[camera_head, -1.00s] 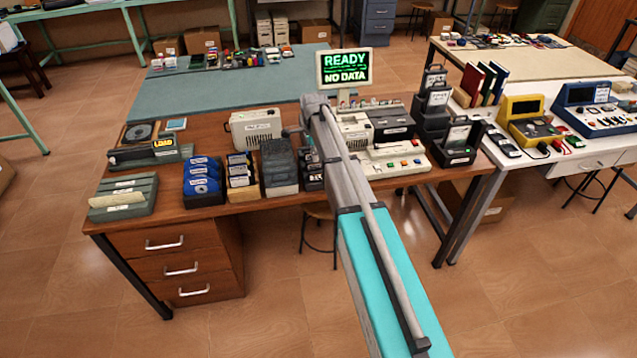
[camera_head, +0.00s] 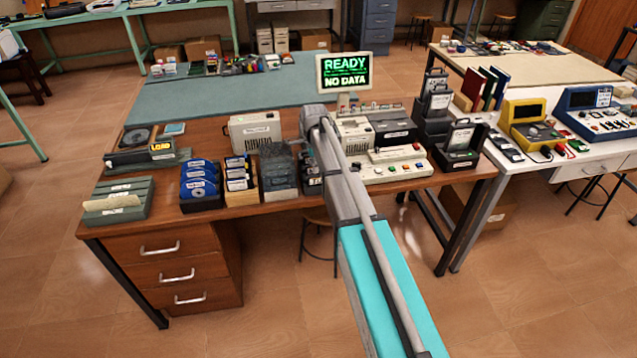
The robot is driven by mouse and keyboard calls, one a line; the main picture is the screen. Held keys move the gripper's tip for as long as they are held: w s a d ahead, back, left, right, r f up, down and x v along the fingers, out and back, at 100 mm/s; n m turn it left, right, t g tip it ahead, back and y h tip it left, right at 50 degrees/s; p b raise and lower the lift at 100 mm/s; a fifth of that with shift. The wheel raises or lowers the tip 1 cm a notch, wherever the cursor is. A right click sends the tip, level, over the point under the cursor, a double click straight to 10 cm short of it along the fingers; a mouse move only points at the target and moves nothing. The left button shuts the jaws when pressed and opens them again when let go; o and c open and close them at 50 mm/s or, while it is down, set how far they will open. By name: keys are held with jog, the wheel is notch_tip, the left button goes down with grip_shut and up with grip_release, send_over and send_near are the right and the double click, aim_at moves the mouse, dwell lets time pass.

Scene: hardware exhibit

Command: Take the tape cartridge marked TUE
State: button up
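A wooden holder (camera_head: 241,198) on the brown desk (camera_head: 345,203) carries several dark cartridges with pale labels (camera_head: 238,173). The labels are too small to read, so I cannot tell which thing is marked TUE. Left of it, a dark rack holds several blue discs (camera_head: 200,182). Right of it stands a dark grey ribbed case (camera_head: 279,172). Black items (camera_head: 312,172) beside it are partly hidden by my arm. My arm reaches over the desk's front edge. My gripper cannot be made out; the forearm and joint cover that area.
A screen (camera_head: 344,71) reads READY, NO DATA. Beige machines (camera_head: 395,165) stand right of my arm, and a beige box (camera_head: 255,131) behind the holders. A grey-green file tray (camera_head: 118,201) is at the left. The blue-green mat (camera_head: 230,100) behind has free room.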

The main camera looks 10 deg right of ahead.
aim_at(315, 176)
jog(key=shift+f, duration=0.15)
jog(key=shift+w+d+f+b, duration=0.1)
jog(key=shift+f+b, duration=1.15)
jog(key=shift+b, duration=0.05)
jog(key=shift+d+f+b, duration=0.1)
jog(key=shift+f+b, duration=1.15)
jog(key=shift+b, duration=0.05)
grip_shut()
